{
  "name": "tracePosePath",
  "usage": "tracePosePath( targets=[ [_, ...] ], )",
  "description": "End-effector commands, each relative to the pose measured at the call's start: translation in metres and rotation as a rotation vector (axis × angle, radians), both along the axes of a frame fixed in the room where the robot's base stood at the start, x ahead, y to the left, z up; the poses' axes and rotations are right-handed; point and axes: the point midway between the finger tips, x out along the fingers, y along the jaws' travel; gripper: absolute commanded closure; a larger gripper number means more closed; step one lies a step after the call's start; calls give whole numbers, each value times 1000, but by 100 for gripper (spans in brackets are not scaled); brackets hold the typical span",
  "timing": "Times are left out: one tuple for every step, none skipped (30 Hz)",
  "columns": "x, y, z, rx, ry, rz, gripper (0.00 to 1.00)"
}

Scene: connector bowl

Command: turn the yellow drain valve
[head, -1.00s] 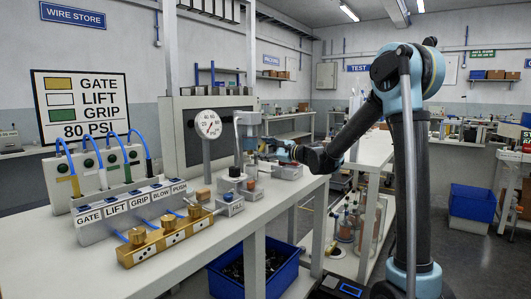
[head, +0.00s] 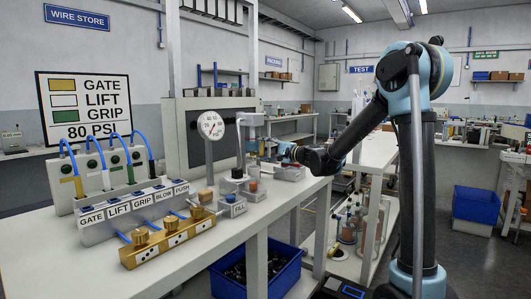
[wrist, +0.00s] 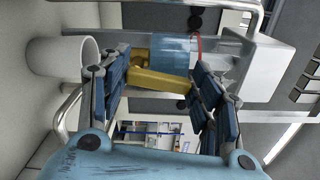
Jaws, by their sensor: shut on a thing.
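The yellow drain valve (wrist: 160,82) sits between my fingers in the wrist view, below a clear bluish bowl (wrist: 168,52). My gripper (wrist: 160,96) is shut on the valve, with a dark blue padded finger on each side of it. The finger pads cover part of its sides. In the head view my gripper (head: 272,152) reaches in from the right to the fixture beyond the gauge. The valve is too small and hidden there to make out.
A white cup-shaped part (wrist: 62,66) and a pale metal block (wrist: 262,62) flank the fingers. A round gauge (head: 211,125) stands left of the fixture. A brass manifold (head: 165,242) lies on the bench front. A blue bin (head: 257,274) is below the bench.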

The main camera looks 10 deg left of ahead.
Motion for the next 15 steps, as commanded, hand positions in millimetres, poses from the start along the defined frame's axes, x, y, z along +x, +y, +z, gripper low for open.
tracePosePath(
  targets=[
    [0,1,0,-3,-4,1,66],
    [-1,1,0,-3,-6,1,66],
    [-1,1,-1,-4,-8,1,66],
    [-1,1,-1,-5,-9,1,66],
    [-1,1,-1,-5,-9,1,66],
    [-1,1,-1,-5,-9,1,66],
    [-1,1,-1,-5,-9,1,66],
    [-1,1,-1,-5,-9,1,66],
    [-1,1,-1,-5,-9,2,66],
    [-1,1,-1,-5,-9,2,66],
    [-1,1,-1,-5,-9,2,66],
    [-1,1,-1,-5,-9,2,66],
    [-1,1,-1,-5,-9,2,40],
    [-1,1,-1,-5,-9,2,33],
    [-1,1,-1,-5,-8,2,24]
  ],
)
